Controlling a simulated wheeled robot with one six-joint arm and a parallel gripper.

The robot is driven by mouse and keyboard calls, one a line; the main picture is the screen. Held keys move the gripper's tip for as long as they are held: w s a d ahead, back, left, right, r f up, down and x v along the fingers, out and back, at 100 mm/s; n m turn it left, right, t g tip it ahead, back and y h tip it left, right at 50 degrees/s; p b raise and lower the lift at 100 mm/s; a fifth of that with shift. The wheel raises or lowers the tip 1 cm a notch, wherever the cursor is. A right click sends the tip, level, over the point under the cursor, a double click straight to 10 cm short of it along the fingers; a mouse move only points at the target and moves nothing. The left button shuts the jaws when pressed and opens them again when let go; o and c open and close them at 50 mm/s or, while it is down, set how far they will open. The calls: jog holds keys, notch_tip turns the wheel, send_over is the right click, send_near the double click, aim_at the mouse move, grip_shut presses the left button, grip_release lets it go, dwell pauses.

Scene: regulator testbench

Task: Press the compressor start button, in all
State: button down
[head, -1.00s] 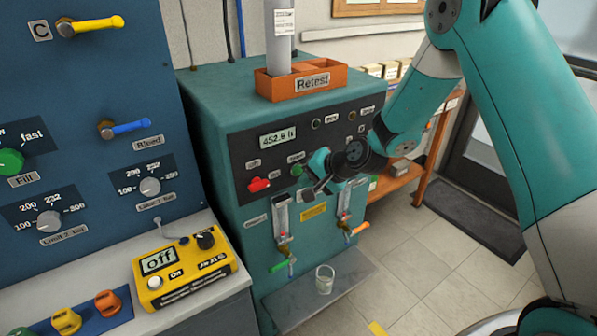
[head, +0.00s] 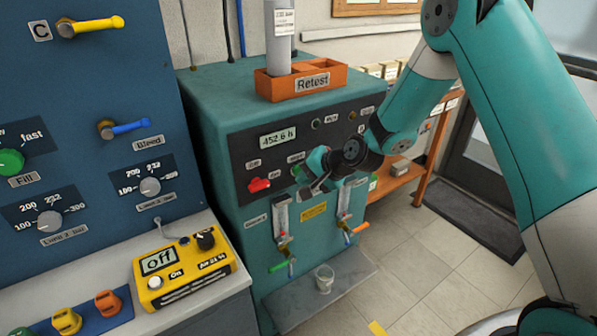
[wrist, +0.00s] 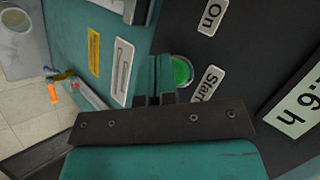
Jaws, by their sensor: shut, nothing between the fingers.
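The compressor is a teal cabinet (head: 235,215) with a dark control panel (head: 345,133). Its green start button (wrist: 182,71) shows in the wrist view beside the "Start" label (wrist: 208,84). In the head view my gripper largely covers the button. My gripper (head: 304,193) is shut and empty, just in front of the panel at the button. In the wrist view the fingers (wrist: 158,80) overlap the button's edge. I cannot tell whether they touch it.
A red switch (head: 259,185) sits left of my gripper, and an hour display (head: 277,138) above. Below are flow tubes with valves and a glass (head: 324,279) on a ledge. An orange "Retest" tray (head: 335,78) stands on top. A yellow meter (head: 183,270) reads "off".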

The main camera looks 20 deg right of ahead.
jog(key=shift+w+a, duration=0.15)
jog(key=shift+w, duration=0.25)
dwell(0.3)
jog(key=shift+s, duration=0.1)
jog(key=shift+s+d, duration=0.3)
jog(key=shift+s, duration=0.4)
jog(key=shift+s+d+b, duration=0.15)
jog(key=shift+s+d, duration=0.1)
jog(key=shift+s, duration=0.55)
jog(key=shift+s+d+b, duration=0.15)
jog(key=shift+s+d, duration=0.1)
jog(key=shift+s, duration=0.55)
jog(key=shift+s+d+b, duration=0.15)
jog(key=shift+s+d, duration=0.1)
jog(key=shift+s, duration=0.55)
jog(key=s+a+r+n+g, duration=0.4)
jog(key=s+a+r+n, duration=0.3)
jog(key=s+r, duration=0.45)
jog(key=s+d+r+n+g+h, duration=0.1)
jog(key=s+r+n, duration=0.2)
jog(key=s, duration=0.5)
jog(key=s+d+r+n+g+h, duration=0.1)
jog(key=s+r+n+g, duration=0.1)
jog(key=s, duration=0.7)
jog(key=r+n, duration=0.1)
jog(key=n, duration=0.1)
jog(key=shift+s+r+n, duration=0.15)
jog(key=shift+r+n, duration=0.15)
